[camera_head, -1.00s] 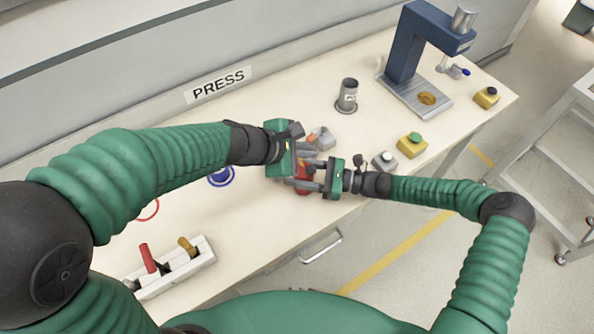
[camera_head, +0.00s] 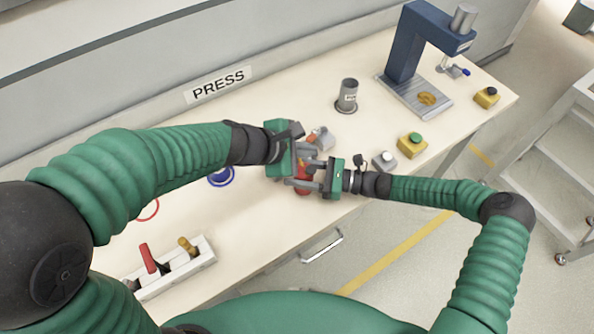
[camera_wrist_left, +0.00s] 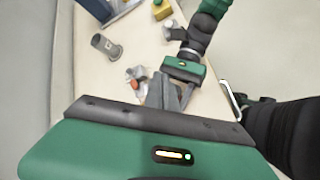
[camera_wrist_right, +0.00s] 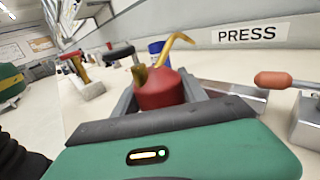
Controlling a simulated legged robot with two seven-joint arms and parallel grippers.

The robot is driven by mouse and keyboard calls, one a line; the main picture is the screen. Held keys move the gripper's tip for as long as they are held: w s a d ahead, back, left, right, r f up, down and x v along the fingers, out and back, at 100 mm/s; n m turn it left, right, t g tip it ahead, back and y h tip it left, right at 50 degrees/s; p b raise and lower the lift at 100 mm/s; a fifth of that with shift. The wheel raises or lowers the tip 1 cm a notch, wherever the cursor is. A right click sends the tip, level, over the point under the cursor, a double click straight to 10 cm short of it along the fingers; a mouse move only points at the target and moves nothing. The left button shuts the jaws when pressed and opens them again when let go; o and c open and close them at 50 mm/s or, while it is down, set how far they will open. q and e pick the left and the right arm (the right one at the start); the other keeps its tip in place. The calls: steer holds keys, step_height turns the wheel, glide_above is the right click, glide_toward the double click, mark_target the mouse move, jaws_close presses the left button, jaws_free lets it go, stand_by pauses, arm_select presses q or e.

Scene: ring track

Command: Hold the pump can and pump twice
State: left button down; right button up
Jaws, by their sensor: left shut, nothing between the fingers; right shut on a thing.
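The red pump can (camera_head: 303,182) is mostly hidden behind the grippers in the head view. The right wrist view shows its red body (camera_wrist_right: 158,90) and brass spout between my right fingers. My right gripper (camera_head: 300,184) is shut on the can from the side. My left gripper (camera_head: 314,152) is shut and empty, just above and beside the can's top. In the left wrist view its closed fingers (camera_wrist_left: 162,92) point toward the right gripper (camera_wrist_left: 180,86) and hide the can. I cannot tell whether they touch the pump lever.
A grey box with a red-orange part (camera_head: 322,138) lies close behind the grippers. A lever block (camera_head: 180,270) is front left.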

mark_target(312, 168)
stand_by(0.4)
arm_select(q)
steer(key=shift+d+f, duration=0.1)
steer(key=shift+f, duration=3.4)
